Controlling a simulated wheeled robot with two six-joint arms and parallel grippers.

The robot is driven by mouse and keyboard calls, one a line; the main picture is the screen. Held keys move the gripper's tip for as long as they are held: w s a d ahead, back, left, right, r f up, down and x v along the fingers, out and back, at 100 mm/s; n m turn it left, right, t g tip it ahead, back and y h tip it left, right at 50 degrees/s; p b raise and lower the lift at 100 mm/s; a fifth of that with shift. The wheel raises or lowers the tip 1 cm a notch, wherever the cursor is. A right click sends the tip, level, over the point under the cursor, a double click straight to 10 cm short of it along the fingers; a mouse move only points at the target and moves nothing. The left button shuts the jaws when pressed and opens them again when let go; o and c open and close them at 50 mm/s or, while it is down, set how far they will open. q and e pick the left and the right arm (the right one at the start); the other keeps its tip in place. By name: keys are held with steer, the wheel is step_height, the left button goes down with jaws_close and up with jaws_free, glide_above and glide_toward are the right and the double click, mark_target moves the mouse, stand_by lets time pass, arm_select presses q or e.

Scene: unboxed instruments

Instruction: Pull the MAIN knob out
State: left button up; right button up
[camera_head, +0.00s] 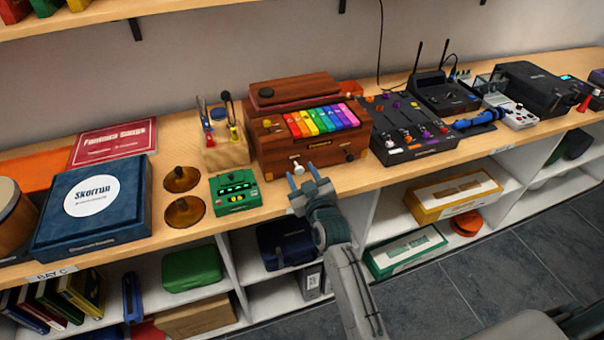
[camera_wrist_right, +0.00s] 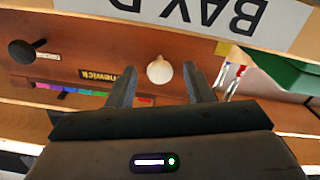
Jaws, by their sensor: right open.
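The wooden instrument (camera_head: 284,150) with rainbow keys stands on the counter. On its front are a pale knob (camera_head: 298,168) at the left and a dark knob (camera_head: 349,156) at the right; I cannot read which is marked MAIN. My right gripper (camera_head: 303,172) is open in front of the pale knob. In the right wrist view, which is upside down, the pale knob (camera_wrist_right: 159,70) lies between the open fingertips (camera_wrist_right: 158,76), with a gap on each side. The dark knob (camera_wrist_right: 22,51) is off to the left there. My left gripper is not in view.
A green box with buttons (camera_head: 235,191) stands left of the instrument, and a black mixer (camera_head: 408,128) stands right of it. A wooden block with upright tools (camera_head: 224,150) is behind the green box. Shelves (camera_head: 364,222) run below the counter's front edge.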

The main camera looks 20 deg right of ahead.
mark_target(300, 172)
jaws_close()
steer(key=shift+s, duration=1.2)
jaws_free()
steer(key=shift+s, duration=0.1)
steer(key=shift+s+f, duration=0.15)
steer(key=shift+s, duration=0.15)
steer(key=s+b, duration=0.3)
steer(key=s, duration=0.7)
steer(key=shift+d, duration=0.25)
